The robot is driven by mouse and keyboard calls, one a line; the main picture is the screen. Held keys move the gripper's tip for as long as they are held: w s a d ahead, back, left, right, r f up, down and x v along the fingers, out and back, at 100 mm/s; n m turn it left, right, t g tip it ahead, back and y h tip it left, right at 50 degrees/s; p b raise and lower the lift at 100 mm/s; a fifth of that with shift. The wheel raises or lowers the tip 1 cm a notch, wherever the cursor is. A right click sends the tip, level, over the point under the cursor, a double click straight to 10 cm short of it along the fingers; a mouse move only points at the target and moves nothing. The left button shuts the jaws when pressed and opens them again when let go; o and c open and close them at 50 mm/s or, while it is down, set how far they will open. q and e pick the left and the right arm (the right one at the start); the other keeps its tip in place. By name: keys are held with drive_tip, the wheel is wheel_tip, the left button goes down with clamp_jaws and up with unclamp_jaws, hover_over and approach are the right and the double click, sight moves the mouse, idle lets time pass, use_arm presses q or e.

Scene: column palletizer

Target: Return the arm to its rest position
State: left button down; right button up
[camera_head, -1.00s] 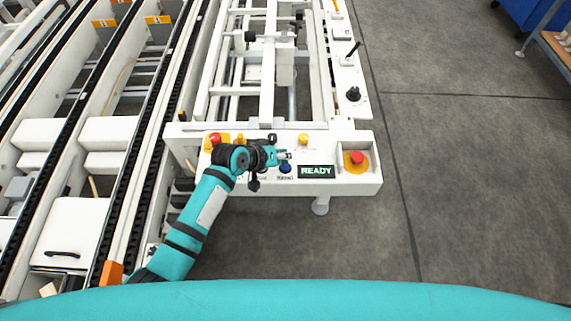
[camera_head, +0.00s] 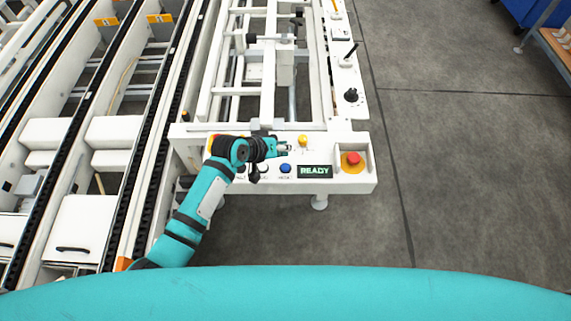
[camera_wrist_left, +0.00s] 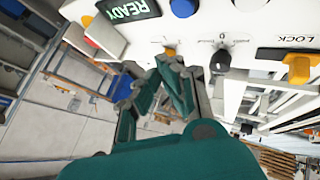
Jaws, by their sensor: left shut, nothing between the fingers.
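My left arm comes in from the lower left in the head view. Its gripper (camera_head: 284,148) is over the white control panel (camera_head: 330,186), shut and empty. The panel carries a lit READY display (camera_head: 315,172), a blue button (camera_head: 285,168), a yellow button (camera_head: 303,140) and a red emergency stop on a yellow base (camera_head: 353,159). In the left wrist view the gripper fingers (camera_wrist_left: 172,85) show below the panel buttons, and the READY display (camera_wrist_left: 128,9) is at the top. My right gripper is not in view.
White machine frames and black conveyor rails (camera_head: 150,140) fill the left side. A white frame with bars (camera_head: 265,100) stands behind the panel. Grey floor (camera_head: 460,180) on the right is clear, with a shelf (camera_head: 550,45) at the far upper right.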

use_arm(q)
drive_tip(key=shift+s, duration=0.1)
idle(0.4)
drive_tip(key=s+a+r+m+g+y, duration=0.1)
drive_tip(key=s+a+r+y, duration=0.2)
drive_tip(key=s+a, duration=0.9)
drive_tip(key=s+a+r+g+y, duration=0.3)
drive_tip(key=s+a, duration=0.5)
drive_tip(key=s, duration=0.8)
wheel_tip(320, 180, down, 29)
drive_tip(key=s+b, duration=0.1)
drive_tip(key=b, duration=0.1)
drive_tip(key=s+a+f+g+b, duration=0.1)
drive_tip(key=s+a+f, duration=0.2)
drive_tip(key=s+f, duration=1.3)
drive_tip(key=shift+s+f+m+y, duration=0.35)
drive_tip(key=shift+f+m+y, duration=0.05)
drive_tip(key=shift+f, duration=0.1)
